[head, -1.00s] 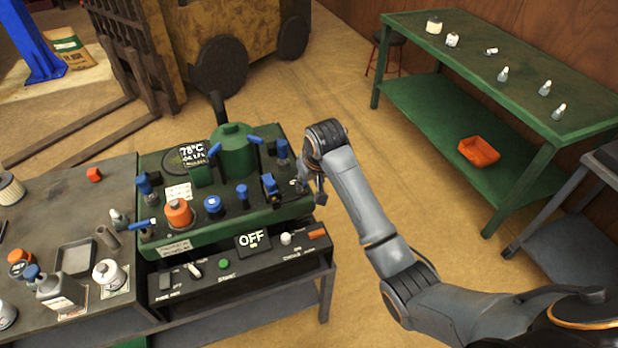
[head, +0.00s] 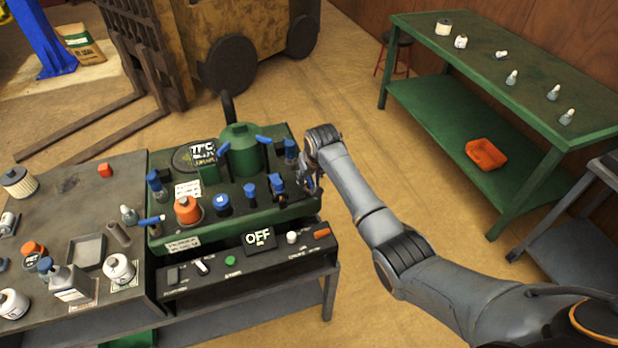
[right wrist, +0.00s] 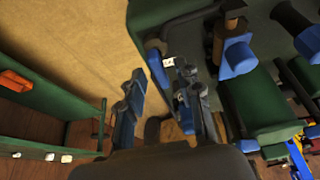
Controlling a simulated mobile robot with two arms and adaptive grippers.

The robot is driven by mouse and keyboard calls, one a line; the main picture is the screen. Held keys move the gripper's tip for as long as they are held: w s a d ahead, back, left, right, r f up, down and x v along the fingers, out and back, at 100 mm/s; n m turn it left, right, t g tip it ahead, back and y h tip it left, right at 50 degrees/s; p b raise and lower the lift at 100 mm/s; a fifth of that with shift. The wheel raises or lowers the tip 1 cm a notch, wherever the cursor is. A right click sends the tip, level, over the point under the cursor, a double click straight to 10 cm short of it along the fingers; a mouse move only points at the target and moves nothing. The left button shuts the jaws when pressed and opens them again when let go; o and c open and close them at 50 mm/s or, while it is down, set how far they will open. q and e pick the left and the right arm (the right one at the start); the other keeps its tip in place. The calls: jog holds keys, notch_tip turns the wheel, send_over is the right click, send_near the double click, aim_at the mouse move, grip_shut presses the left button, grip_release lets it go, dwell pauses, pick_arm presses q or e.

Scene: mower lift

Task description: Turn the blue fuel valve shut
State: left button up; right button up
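The green machine (head: 185,243) on the bench carries several blue handles and knobs, and I cannot tell for sure which one is the fuel valve. One blue fitting (head: 277,183) stands near its right end, just left of my right gripper (head: 309,182). In the right wrist view a blue lever (right wrist: 157,66) on the machine's edge, beside a small white tag (right wrist: 168,62), lies ahead between the fingertips. My right gripper (right wrist: 160,80) is open there, its fingers apart with nothing held. Contact with the lever does not show. My left gripper is not in view.
A panel with an OFF display (head: 258,237) sits under the machine's front. A grey table (head: 75,200) with bottles and a tray adjoins at left. A green workbench (head: 520,70) with an orange bin (head: 486,154) stands at right. Floor between is clear.

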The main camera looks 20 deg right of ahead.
jog(key=shift+x, duration=0.95)
grip_shut()
